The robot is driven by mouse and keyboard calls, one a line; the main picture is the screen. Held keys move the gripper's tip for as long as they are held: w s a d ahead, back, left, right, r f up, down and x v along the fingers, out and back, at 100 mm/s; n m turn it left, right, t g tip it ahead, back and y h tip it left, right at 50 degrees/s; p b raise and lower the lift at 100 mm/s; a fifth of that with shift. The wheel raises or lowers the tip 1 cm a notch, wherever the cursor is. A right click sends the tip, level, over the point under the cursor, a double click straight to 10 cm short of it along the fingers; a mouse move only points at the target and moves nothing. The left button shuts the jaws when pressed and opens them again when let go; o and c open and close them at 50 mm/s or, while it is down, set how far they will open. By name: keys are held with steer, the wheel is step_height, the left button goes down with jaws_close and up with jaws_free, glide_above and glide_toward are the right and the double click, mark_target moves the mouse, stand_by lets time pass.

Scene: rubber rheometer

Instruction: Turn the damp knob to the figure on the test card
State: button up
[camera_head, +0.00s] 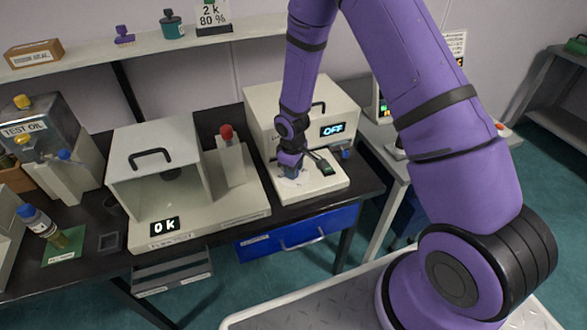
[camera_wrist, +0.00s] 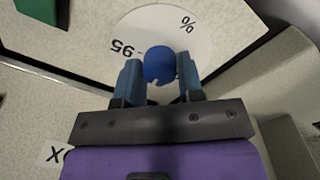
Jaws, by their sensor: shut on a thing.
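The damp knob (camera_wrist: 158,65) is round and blue with a small pale mark at its lower edge in the wrist view. It sits on a white dial plate (camera_wrist: 135,28) where "95" and "%" show upside down; other figures are hidden. My gripper (camera_wrist: 159,74) has one blue finger on each side of the knob and is shut on it. In the head view, my gripper (camera_head: 291,163) is over the front ledge of the right machine (camera_head: 262,107) and hides the knob. The test card (camera_head: 213,15) on the shelf reads "2 k 80 %".
The right machine's display (camera_head: 333,129) reads "OFF". The left machine (camera_head: 150,200) has a display (camera_head: 165,226) reading "0 k" and a red-topped knob (camera_head: 226,133) beside it. A blue drawer (camera_head: 298,235) is below the bench. A test oil can (camera_head: 38,135) stands far left.

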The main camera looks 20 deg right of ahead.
steer(key=m, duration=0.5)
steer(key=shift+m, duration=0.4)
stand_by(0.3)
steer(key=o, duration=0.9)
steer(key=shift+r, duration=0.1)
steer(key=r, duration=1)
steer(key=shift+a+r, duration=0.25)
steer(key=shift+r, duration=0.05)
